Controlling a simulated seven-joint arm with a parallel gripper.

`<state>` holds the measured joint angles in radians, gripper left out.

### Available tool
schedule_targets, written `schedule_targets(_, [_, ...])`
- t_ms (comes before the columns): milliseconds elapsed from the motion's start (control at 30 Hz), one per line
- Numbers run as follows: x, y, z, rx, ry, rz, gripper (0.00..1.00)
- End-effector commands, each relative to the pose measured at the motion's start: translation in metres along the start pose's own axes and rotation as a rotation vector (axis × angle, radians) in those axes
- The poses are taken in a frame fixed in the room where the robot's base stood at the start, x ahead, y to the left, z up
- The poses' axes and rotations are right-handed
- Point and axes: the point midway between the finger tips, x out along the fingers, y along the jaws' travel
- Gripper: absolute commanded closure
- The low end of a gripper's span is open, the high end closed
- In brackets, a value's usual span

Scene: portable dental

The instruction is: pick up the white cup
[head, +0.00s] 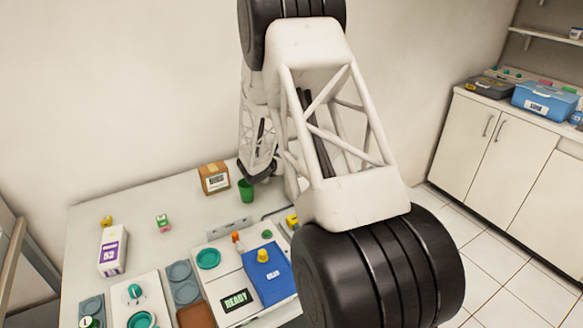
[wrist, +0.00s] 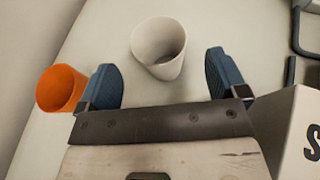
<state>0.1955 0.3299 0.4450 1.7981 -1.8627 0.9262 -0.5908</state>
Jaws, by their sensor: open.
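The white cup (wrist: 160,46) stands upright on the pale tabletop in the wrist view, its open rim facing me. My gripper (wrist: 162,75) is open, with one blue finger to the left of the cup and one to the right. The cup lies between and partly beyond the fingertips, and I see no contact. How far below the fingers it is, I cannot tell. In the head view I cannot make out the white cup. The end of my arm there is dark and small near the table's back, its fingers not clear.
An orange cup (wrist: 60,88) is just left of the left finger. A white box (wrist: 298,135) with black lettering is close on the right. In the head view, a green cup (head: 246,190) and a cardboard box (head: 214,178) stand near the arm's end; a blue-topped device (head: 266,275) is in front.

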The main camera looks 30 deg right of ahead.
Motion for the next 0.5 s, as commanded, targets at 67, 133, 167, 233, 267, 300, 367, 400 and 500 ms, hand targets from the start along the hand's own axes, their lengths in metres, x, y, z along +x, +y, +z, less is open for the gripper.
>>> schedule_targets(67, [0.005, 0.0, -0.005, -0.001, 0.001, -0.001, 0.09])
schedule_targets(133, [0.013, 0.0, -0.005, -0.001, 0.001, -0.001, 0.09])
schedule_targets(167, [0.017, 0.0, -0.005, -0.002, 0.001, -0.001, 0.09])
schedule_targets(233, [0.025, -0.001, -0.005, -0.002, 0.001, -0.001, 0.09])
schedule_targets(267, [0.029, -0.001, -0.005, -0.002, 0.001, -0.002, 0.09])
schedule_targets(300, [0.034, -0.001, -0.005, -0.002, 0.001, -0.002, 0.09])
schedule_targets(367, [0.04, -0.001, -0.005, -0.002, 0.002, -0.001, 0.09])
schedule_targets(400, [0.043, 0.0, -0.005, -0.001, 0.001, -0.001, 0.09])
schedule_targets(500, [0.049, 0.0, -0.004, -0.001, 0.0, 0.0, 0.09])
